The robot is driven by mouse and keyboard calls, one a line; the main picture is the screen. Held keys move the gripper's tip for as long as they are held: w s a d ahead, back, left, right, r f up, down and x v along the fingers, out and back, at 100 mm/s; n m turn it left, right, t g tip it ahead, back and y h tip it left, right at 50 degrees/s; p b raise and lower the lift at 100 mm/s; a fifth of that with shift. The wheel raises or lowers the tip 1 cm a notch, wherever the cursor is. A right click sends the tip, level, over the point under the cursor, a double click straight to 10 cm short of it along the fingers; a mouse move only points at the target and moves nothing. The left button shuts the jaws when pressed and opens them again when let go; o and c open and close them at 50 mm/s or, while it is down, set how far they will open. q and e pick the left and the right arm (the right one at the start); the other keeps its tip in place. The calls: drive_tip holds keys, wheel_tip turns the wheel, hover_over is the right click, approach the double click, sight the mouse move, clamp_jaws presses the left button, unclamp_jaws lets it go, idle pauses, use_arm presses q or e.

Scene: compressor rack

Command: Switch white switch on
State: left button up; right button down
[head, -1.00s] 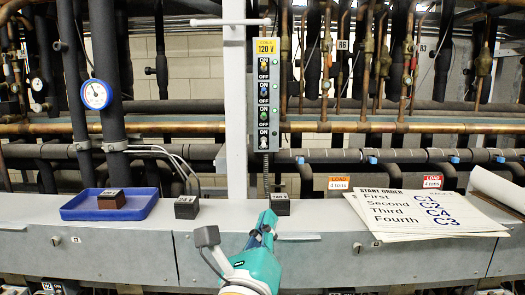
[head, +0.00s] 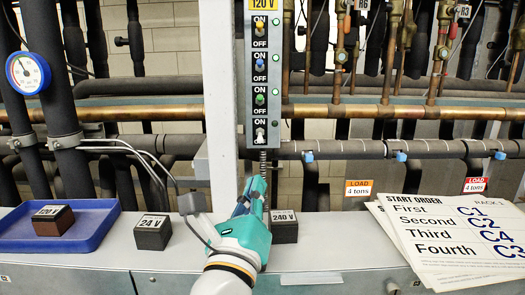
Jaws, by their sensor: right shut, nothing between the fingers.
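The white switch (head: 260,136) is the lowest of the switches on the grey switch panel (head: 247,80). Its lever appears to point down, below its ON label. The small lamp beside it looks dark. My right gripper (head: 256,187) is teal and shut, with nothing in it. It points up from below, a little under the panel's lower end, and appears apart from the switch. My left gripper is not in view.
A 240 V block (head: 285,227), a 24 V block (head: 153,232), a blue tray (head: 95,236) and a start order sheet (head: 455,240) lie on the ledge.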

sight(268, 143)
drive_tip(key=shift+a, duration=0.1)
drive_tip(key=shift+w+r+p, duration=0.2)
drive_tip(key=shift+w+p, duration=0.1)
drive_tip(key=shift+w, duration=0.1)
drive_tip(key=p+x, duration=0.4)
drive_tip(key=x, duration=0.4)
drive_tip(key=shift+w, duration=0.5)
